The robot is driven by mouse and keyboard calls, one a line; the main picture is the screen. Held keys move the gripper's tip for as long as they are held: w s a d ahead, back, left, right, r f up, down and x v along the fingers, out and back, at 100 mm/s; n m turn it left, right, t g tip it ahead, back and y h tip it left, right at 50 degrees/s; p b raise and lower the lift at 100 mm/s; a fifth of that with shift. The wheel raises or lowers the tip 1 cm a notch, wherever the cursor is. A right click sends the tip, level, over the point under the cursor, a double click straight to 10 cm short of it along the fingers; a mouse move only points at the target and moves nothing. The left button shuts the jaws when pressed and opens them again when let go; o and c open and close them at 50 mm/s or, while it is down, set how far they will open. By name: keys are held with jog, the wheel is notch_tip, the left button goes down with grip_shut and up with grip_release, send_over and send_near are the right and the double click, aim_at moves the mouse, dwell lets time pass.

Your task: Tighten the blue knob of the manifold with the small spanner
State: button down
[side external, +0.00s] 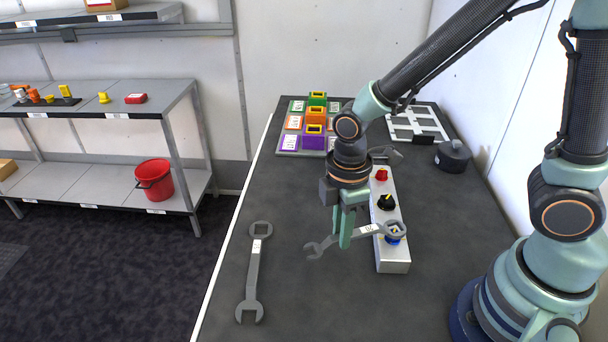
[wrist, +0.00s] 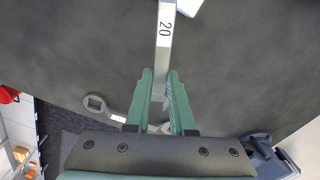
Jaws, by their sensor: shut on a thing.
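The manifold (side external: 393,258) is a long silver block with a red knob (side external: 381,175), a black knob (side external: 386,202) and a blue knob (side external: 392,239) at its near end. My gripper (side external: 343,240) is shut on a grey spanner (side external: 368,231), left of the manifold. The spanner's ring end is over the blue knob; I cannot tell whether it is fully seated around it. Its open end points left. In the wrist view, my gripper (wrist: 164,78) has the spanner shaft (wrist: 165,35), marked 20, between its fingers. The ring end and blue knob are outside that view.
Another spanner (side external: 253,275) lies flat at the table's left, and a further one (side external: 386,153) lies partly hidden behind my gripper. Coloured bins (side external: 314,128), a white rack (side external: 417,124) and a dark round object (side external: 453,155) stand at the back. The table's front middle is clear.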

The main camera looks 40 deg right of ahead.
jog(key=shift+f, duration=0.95)
jog(key=shift+w+d+m, duration=0.3)
jog(key=shift+w+m, duration=0.2)
jog(key=shift+m, duration=0.05)
jog(key=shift+w+d+m, duration=0.25)
jog(key=shift+w+m, duration=0.25)
jog(key=shift+m, duration=0.05)
jog(key=shift+w+d+m, duration=0.55)
jog(key=shift+w+m, duration=0.15)
jog(key=shift+m, duration=0.2)
jog(key=shift+w+d+m, duration=0.65)
jog(key=shift+d+m, duration=0.15)
jog(key=shift+m, duration=0.2)
jog(key=shift+w+d+m, duration=0.6)
jog(key=shift+d+m, duration=0.2)
jog(key=shift+m, duration=0.2)
jog(key=shift+w+d+m, duration=0.2)
jog(key=shift+d+m, duration=0.45)
jog(key=shift+w+d+m, duration=0.25)
jog(key=shift+d+m, duration=0.35)
jog(key=shift+m, duration=0.1)
jog(key=shift+w+d+m, duration=0.2)
jog(key=shift+d+m, duration=0.45)
jog(key=shift+s+d+m, duration=0.1)
jog(key=shift+d+m, duration=1.9)
jog(key=shift+a+r+n, duration=0.1)
jog(key=shift+a+n, duration=0.9)
jog(key=shift+r, duration=2.9)
